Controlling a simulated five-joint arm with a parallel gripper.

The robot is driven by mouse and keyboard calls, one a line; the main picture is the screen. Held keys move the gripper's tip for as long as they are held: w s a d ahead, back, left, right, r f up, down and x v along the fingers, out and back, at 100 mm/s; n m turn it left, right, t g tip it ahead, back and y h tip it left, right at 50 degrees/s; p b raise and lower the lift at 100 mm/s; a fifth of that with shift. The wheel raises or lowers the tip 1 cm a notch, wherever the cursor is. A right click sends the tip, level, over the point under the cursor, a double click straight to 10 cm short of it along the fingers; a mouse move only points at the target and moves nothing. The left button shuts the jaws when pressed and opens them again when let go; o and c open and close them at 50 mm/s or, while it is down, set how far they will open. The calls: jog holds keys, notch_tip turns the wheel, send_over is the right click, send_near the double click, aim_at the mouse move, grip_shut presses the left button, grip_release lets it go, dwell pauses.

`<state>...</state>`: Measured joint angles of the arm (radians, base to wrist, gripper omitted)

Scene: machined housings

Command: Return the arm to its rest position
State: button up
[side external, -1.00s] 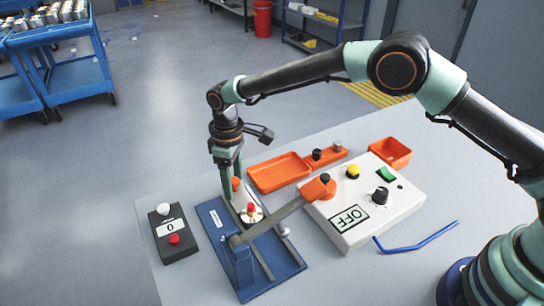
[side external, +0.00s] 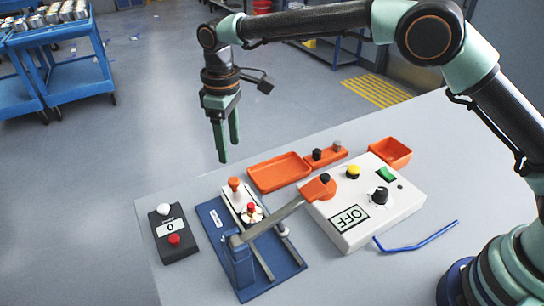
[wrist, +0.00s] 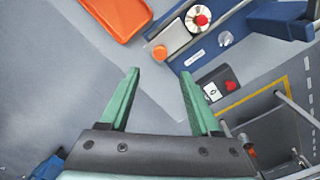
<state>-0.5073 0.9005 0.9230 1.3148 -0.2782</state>
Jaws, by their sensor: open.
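My gripper (side external: 225,157) hangs above and behind the blue fixture (side external: 289,258), with its green fingers pointing down. It is open and empty, and the fingers stand apart in the wrist view (wrist: 158,88). The blue fixture carries a grey lever arm with an orange end (side external: 319,188). A white block with an orange knob (side external: 234,184) sits at the fixture's back end. A round white part with a red top (side external: 251,208) sits on the fixture's rail, and it also shows in the wrist view (wrist: 201,20). Nothing touches the fingers.
A dark counter box (side external: 174,240) stands left of the fixture. A white control box reading OFF (side external: 378,218), an orange tray (side external: 279,172), an orange bin (side external: 390,152) and a blue bent rod (side external: 417,240) lie to the right. The floor beyond the table's left edge is open.

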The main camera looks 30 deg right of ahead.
jog(key=shift+r, duration=0.45)
jog(key=s+d+r+m+t, duration=0.1)
jog(key=s+d+r+m, duration=0.15)
jog(key=d+r, duration=0.45)
jog(key=s+d+r+m+t, duration=0.25)
jog(key=d+r, duration=0.25)
jog(key=d, duration=0.3)
jog(key=s+d+f+m+t, duration=0.2)
jog(key=s+d+m, duration=0.2)
jog(key=s+d, duration=0.8)
jog(key=s, duration=0.3)
